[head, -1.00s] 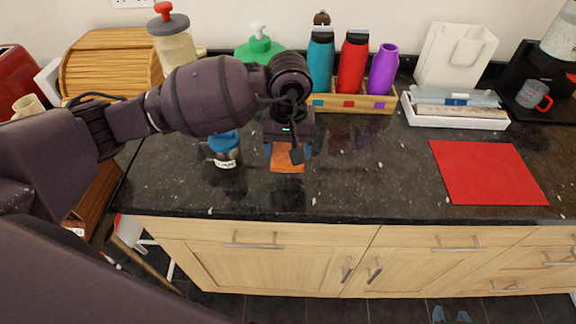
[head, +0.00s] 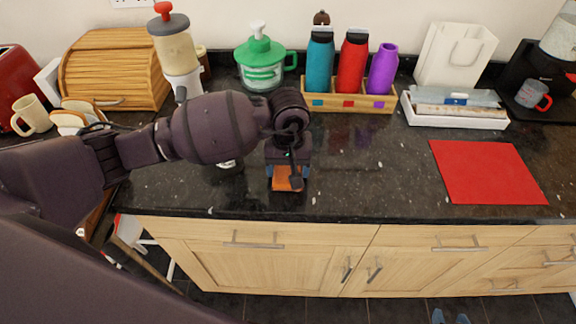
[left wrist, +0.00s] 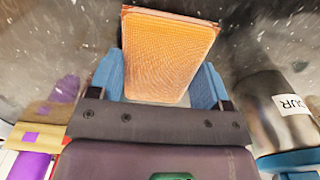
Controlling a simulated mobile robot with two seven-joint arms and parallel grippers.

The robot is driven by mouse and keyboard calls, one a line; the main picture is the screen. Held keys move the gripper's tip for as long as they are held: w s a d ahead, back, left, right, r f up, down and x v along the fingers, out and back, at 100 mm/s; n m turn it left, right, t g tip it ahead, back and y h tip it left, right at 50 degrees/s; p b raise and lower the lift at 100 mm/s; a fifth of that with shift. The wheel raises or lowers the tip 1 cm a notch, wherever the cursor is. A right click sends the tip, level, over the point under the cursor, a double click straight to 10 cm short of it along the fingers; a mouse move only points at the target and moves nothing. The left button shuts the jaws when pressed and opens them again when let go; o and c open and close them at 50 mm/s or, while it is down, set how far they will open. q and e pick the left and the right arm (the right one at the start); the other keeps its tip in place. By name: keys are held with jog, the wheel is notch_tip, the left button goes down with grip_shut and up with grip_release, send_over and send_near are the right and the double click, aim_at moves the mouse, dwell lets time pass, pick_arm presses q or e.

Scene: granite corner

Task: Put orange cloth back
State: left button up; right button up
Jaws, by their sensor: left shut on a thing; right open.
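The folded orange cloth (head: 281,184) is above the dark counter near its front edge, left of the picture's middle. My left gripper (head: 287,172) points down and is shut on it. In the left wrist view, the cloth (left wrist: 168,58) is between the two blue fingers of my left gripper (left wrist: 160,80). I cannot tell how high the cloth is above the counter. Two blue fingertips of my right gripper (head: 451,317) show apart at the bottom edge of the head view, low in front of the cabinets; the rest of it is out of view.
A steel canister with a blue lid (left wrist: 270,108) stands beside the left gripper; my arm mostly hides it in the head view. Behind are a wooden rack (head: 345,102) with bottles and a green-lidded jar (head: 262,72). A red mat (head: 487,172) lies right. The counter between is clear.

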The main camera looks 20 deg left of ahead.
aim_at(288, 169)
pick_arm(q)
jog(key=shift+f, duration=0.15)
pick_arm(e)
jog(key=shift+w+f, duration=0.1)
jog(key=shift+f, duration=0.05)
pick_arm(q)
jog(key=o, duration=0.9)
pick_arm(e)
jog(key=shift+w, duration=0.25)
pick_arm(q)
jog(key=shift+r, duration=0.2)
notch_tip(288, 169, up, 12)
pick_arm(e)
jog(key=shift+a, duration=0.1)
jog(key=shift+s+f, duration=0.15)
jog(key=shift+s, duration=0.05)
